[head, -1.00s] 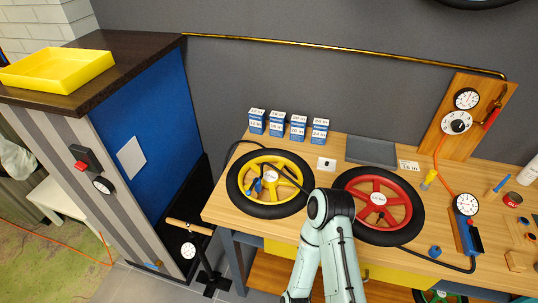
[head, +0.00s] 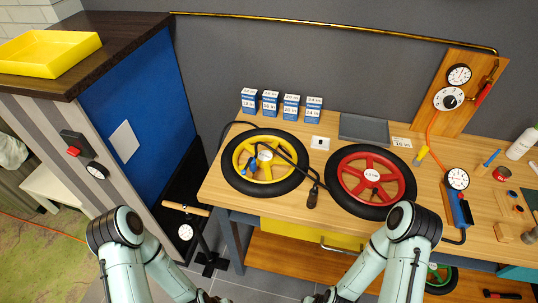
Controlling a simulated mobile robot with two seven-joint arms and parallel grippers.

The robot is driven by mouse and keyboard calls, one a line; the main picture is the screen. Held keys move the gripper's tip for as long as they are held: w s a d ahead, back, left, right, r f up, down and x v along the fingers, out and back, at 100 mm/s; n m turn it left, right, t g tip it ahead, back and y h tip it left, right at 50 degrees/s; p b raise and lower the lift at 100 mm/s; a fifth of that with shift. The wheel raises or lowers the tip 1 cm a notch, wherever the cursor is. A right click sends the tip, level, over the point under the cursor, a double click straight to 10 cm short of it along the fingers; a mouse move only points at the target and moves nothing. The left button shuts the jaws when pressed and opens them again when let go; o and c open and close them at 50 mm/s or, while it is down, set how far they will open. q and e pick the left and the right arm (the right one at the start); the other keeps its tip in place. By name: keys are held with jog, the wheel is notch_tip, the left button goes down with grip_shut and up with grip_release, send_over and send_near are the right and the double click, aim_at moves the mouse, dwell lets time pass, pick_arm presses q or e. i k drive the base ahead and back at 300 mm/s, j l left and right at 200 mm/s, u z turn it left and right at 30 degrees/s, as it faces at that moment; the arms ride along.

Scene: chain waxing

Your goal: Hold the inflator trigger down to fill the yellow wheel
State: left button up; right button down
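The yellow wheel (head: 243,172) lies flat on the bench, a black tyre around its yellow rim. A small blue part (head: 253,165) sits among its spokes. A thin black hose crosses the wheel to a dark fitting (head: 313,197) at the wheel's right; I cannot tell whether it joins the valve.
The red wheel (head: 346,170) lies right of the yellow one. Several blue boxes (head: 270,104) stand behind. A wall panel (head: 445,112) holds a gauge and dial. A floor pump (head: 185,208) with a wooden handle stands left of the bench. A cabinet with a yellow tray (head: 50,60) is at left.

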aim_at(469, 220)
jog(key=l+z, duration=0.15)
jog(key=z, duration=1.9)
